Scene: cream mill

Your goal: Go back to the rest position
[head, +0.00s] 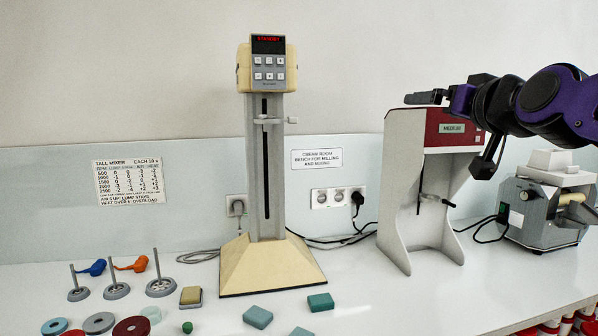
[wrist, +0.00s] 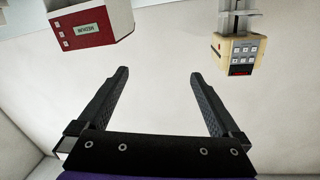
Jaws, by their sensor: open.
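My gripper (head: 446,90) is raised at the upper right of the head view, in front of the red and grey machine's top. In the wrist view my gripper (wrist: 160,100) is open, with its two black fingers wide apart and nothing between them. The arm comes in from the right edge of the head view.
A tall mixer (head: 268,180) stands mid-bench. A red-topped machine (head: 428,180) and a grey mill (head: 545,215) stand to the right. The air left of my gripper is free.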

